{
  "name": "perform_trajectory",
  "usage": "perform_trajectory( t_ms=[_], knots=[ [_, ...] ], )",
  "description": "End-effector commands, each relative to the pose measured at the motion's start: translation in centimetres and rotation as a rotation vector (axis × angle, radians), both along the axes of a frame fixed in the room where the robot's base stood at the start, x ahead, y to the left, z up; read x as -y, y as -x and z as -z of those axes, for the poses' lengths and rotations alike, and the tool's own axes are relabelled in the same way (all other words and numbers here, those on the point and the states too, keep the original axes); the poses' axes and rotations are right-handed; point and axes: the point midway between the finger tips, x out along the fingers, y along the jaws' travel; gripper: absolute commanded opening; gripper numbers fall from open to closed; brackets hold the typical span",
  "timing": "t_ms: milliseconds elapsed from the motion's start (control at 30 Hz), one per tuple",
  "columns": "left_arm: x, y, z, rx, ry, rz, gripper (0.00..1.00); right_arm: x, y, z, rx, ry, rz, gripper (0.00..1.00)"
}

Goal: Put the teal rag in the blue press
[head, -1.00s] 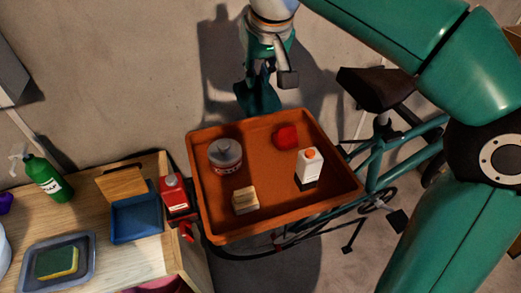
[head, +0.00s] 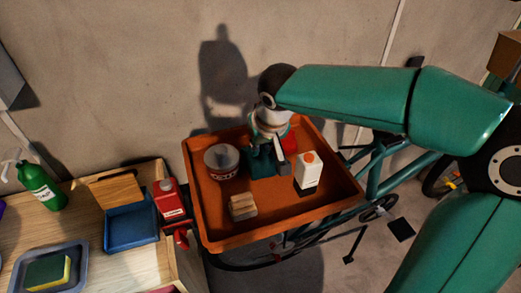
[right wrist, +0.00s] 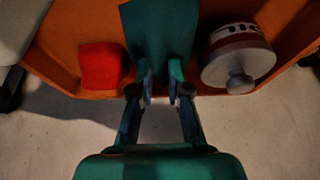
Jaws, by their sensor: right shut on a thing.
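The teal rag (head: 261,163) hangs from my right gripper (head: 279,160), over the back middle of the orange tray. In the right wrist view the rag (right wrist: 160,35) shows between the fingertips of the gripper (right wrist: 160,75), which is shut on it. I cannot tell whether the rag touches the tray floor. The blue press (head: 131,228) stands on the wooden bench at left. It looks like a shallow blue box with a wooden board (head: 114,188) behind it. My left gripper is out of view.
The orange tray (head: 225,243) holds a grey pot (head: 221,161), a tan block (head: 243,208), a white carton (head: 309,172) and a red item (right wrist: 100,66). A red can (head: 170,201) stands between press and tray. A sponge dish (head: 48,266) and green bottle (head: 40,186) are further left.

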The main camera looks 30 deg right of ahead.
Motion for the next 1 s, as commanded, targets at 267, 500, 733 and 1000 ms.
perform_trajectory(
  t_ms=[267, 500, 733, 1000],
  knots=[
    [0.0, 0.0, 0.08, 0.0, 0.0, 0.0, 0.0, 0.03, 0.01, 1.14, 0.001, 0.0, 0.0, 0.0],
    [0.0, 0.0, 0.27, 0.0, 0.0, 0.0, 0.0, 0.03, 0.02, 1.29, 0.001, 0.0, 0.0, 0.24],
    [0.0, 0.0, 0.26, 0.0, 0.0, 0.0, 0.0, 0.02, 0.02, 1.27, 0.001, 0.0, 0.0, 0.41],
    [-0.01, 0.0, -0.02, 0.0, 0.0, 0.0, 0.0, -0.01, 0.05, 0.88, 0.002, 0.0, 0.0, 0.41]
  ],
)
